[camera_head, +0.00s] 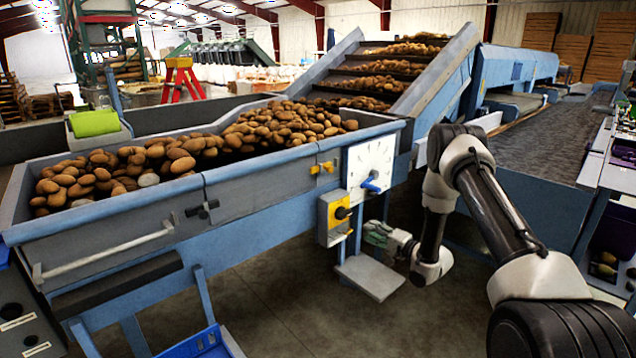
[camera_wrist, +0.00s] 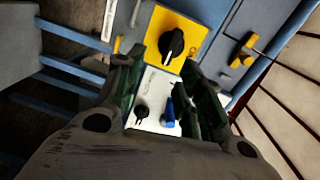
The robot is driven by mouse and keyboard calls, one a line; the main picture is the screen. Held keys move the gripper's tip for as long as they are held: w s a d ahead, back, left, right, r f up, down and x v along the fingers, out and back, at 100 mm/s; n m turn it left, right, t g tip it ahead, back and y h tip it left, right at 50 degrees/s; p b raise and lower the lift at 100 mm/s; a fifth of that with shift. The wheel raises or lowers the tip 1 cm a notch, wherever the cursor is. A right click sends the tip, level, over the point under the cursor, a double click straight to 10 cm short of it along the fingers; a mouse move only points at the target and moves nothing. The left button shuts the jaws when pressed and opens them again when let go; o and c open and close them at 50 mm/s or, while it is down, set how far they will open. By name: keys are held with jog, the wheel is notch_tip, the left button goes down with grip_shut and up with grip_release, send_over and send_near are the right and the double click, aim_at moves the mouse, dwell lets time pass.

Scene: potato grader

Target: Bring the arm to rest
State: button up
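My arm reaches in from the right in the head view, bent, with the wrist low. My gripper (camera_head: 376,236) is in front of the hopper's side, just right of and below the yellow control box (camera_head: 332,222) with its black knob. In the wrist view my gripper (camera_wrist: 163,68) has its two dark green fingers apart, with nothing held between them. Beyond the fingers are the yellow box (camera_wrist: 188,28), its black knob (camera_wrist: 172,48) and a white panel (camera_wrist: 155,88) with a blue lever (camera_wrist: 169,112). The fingers appear clear of the knob and lever, though exact distance cannot be told.
A blue hopper (camera_head: 255,165) full of potatoes stands at the left, with an inclined conveyor (camera_head: 440,75) behind. The white dial panel (camera_head: 383,155) is above my gripper, and a small grey plate (camera_head: 371,277) is below it. Open concrete floor (camera_head: 300,310) lies in front.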

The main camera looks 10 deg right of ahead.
jog(key=s+d+f+n+g+h, duration=0.2)
jog(key=s+f+g+h, duration=0.1)
jog(key=f, duration=0.3)
jog(key=s+d+f+n+g+h, duration=0.1)
jog(key=s+d+f+g+h, duration=0.15)
jog(key=f, duration=0.45)
jog(key=s+d+r+n+g+h, duration=0.1)
jog(key=s+d+n+g+h, duration=0.15)
jog(key=s+d, duration=0.3)
jog(key=s+d+r+n+g+h, duration=0.1)
jog(key=s+d+r+g, duration=0.1)
jog(key=s+r, duration=0.4)
jog(key=s+d+r+n+g+h, duration=0.1)
jog(key=s+d+r+g+h, duration=0.2)
jog(key=r, duration=0.5)
jog(key=s+a+r+t, duration=0.1)
jog(key=s+a+r, duration=0.1)
jog(key=s+r, duration=0.7)
jog(key=s+a+r+n+t+y, duration=0.1)
jog(key=s+a+r, duration=0.2)
jog(key=s+r, duration=0.6)
jog(key=s+a+r+n+t, duration=0.1)
jog(key=s+a+r, duration=0.1)
jog(key=s+r, duration=0.7)
notch_tip(320, 180, up, 7)
jog(key=shift+s+a+f+y, duration=0.1)
jog(key=shift+s+a+y, duration=0.1)
jog(key=shift+a+y, duration=0.2)
